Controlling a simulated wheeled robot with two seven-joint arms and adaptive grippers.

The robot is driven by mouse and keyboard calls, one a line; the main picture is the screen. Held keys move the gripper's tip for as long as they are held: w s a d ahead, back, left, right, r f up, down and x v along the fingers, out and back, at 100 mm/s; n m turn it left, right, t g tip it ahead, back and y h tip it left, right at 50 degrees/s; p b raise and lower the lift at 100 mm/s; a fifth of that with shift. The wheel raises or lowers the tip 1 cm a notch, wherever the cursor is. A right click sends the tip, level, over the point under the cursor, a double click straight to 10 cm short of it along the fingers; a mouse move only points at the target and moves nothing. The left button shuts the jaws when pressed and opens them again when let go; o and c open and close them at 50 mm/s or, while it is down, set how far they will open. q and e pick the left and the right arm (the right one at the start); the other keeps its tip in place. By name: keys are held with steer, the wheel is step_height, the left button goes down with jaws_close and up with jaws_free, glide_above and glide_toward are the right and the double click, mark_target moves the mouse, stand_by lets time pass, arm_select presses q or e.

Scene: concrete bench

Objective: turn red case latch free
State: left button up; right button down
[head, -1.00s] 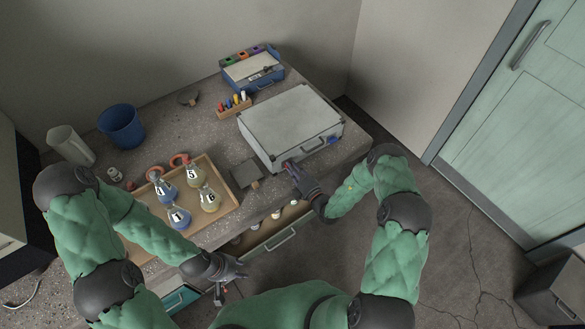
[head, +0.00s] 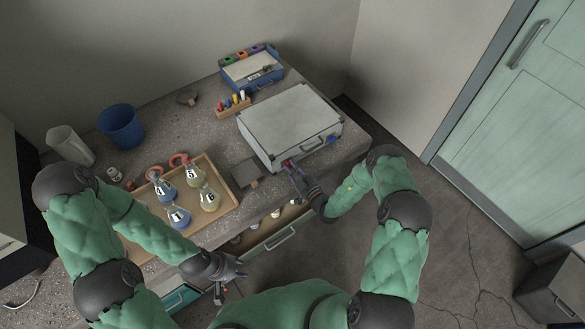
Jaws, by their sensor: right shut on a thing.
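A grey case (head: 290,118) lies shut on the bench near its right end. Its front face has a carry handle (head: 318,144) and a blue latch (head: 332,140) at the right. The red latch (head: 286,163) shows as a small bit of red at the left of the front face, mostly hidden by my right gripper. My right gripper (head: 291,167) is at that spot, shut on the red latch. My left gripper (head: 238,268) hangs in front of the bench, away from the case; its fingers look spread and hold nothing visible.
A wooden tray (head: 232,206) with several numbered flasks stands left of the case. A dark square plate (head: 246,173) lies between them. Behind are a marker rack (head: 233,106) and a blue box (head: 252,75). An open drawer (head: 280,238) juts out below the bench front.

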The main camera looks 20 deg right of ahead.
steer(key=shift+m, duration=0.6)
steer(key=shift+f, duration=0.1)
steer(key=shift+s, duration=0.1)
steer(key=c, duration=1.1)
jaws_free()
steer(key=shift+c, duration=0.2)
steer(key=v, duration=1.2)
steer(key=shift+a, duration=0.1)
